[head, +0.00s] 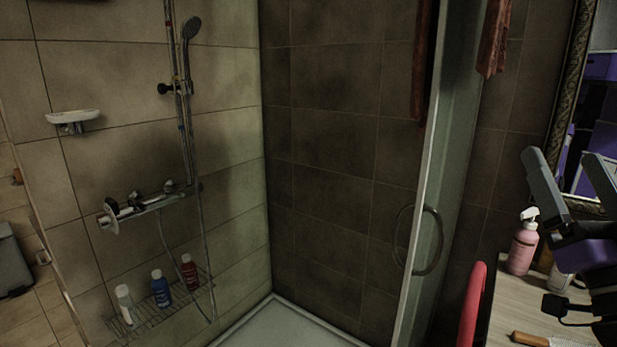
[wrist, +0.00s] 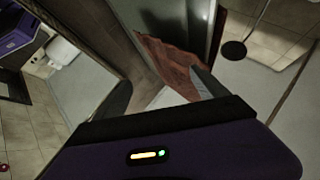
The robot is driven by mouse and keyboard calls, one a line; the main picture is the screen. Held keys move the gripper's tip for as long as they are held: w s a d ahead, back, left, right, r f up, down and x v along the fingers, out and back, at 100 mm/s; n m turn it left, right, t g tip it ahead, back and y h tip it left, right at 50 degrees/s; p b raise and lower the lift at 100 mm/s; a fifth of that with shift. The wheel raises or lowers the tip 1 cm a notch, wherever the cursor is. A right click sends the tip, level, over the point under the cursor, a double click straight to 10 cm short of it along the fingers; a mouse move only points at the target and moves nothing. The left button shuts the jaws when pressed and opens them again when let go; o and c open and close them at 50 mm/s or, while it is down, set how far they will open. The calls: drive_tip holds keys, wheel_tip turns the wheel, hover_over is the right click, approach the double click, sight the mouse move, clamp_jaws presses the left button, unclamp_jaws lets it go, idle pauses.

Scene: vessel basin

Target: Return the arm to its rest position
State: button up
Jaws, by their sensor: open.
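My gripper (head: 566,178) is at the right edge of the head view, raised above a wooden counter. Its two grey fingers point up and stand apart, with nothing between them. In the wrist view, the dark and purple gripper body fills the bottom. A reddish-brown cloth (wrist: 172,66) shows beyond it; I cannot tell its distance from the fingers. My arm runs out of the head view at the lower right.
The counter (head: 500,325) holds a pink pump bottle (head: 522,248) and a brush (head: 540,339) close below my gripper. A framed mirror (head: 568,85) is behind it. A glass shower door with a round handle (head: 432,242) stands left of the counter. A red object (head: 473,305) is beside the counter.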

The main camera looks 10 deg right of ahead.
drive_tip(key=s+a+f+m+g+h, duration=0.1)
drive_tip(key=s+a+f+m+g, duration=0.2)
drive_tip(key=f, duration=0.5)
drive_tip(key=s+a+f+g+h, duration=0.1)
drive_tip(key=s+a+f, duration=0.3)
drive_tip(key=f, duration=0.4)
drive_tip(key=s+a+f+m+g+h, duration=0.2)
drive_tip(key=s+a+f, duration=0.15)
drive_tip(key=f, duration=0.45)
drive_tip(key=s+a+f+n+g+y, duration=0.2)
drive_tip(key=s+a+f+n+y, duration=0.2)
drive_tip(key=s+a+f+y, duration=0.1)
drive_tip(key=s+a+f+n+g+y, duration=0.2)
drive_tip(key=s+a+f+n+y, duration=0.3)
drive_tip(key=s+f, duration=0.5)
drive_tip(key=shift+s+a, duration=0.9)
drive_tip(key=shift+s, duration=0.3)
